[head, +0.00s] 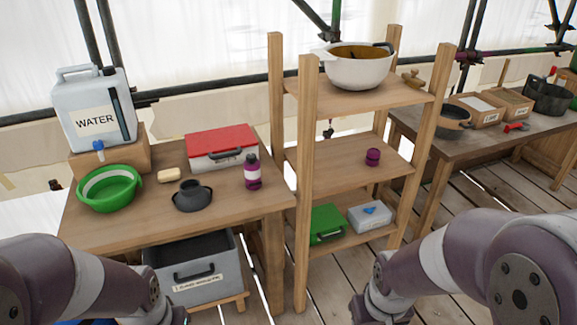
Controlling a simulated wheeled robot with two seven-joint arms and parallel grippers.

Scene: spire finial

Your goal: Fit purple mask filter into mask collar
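A small purple cylinder (372,157), which looks like the mask filter, stands on the middle board of the wooden shelf unit. A dark grey piece with a raised round opening (192,196), which looks like the mask with its collar, lies on the left table near its front edge. The opening faces up and looks empty, though its inside is dark. The two are well apart.
The left table (233,205) also holds a green basin (108,190), soap (169,175), a red-lidded box (221,146), a purple bottle (252,173) and a water container (95,110). The shelf posts (306,190) flank the cylinder. A white pot (357,68) stands above it.

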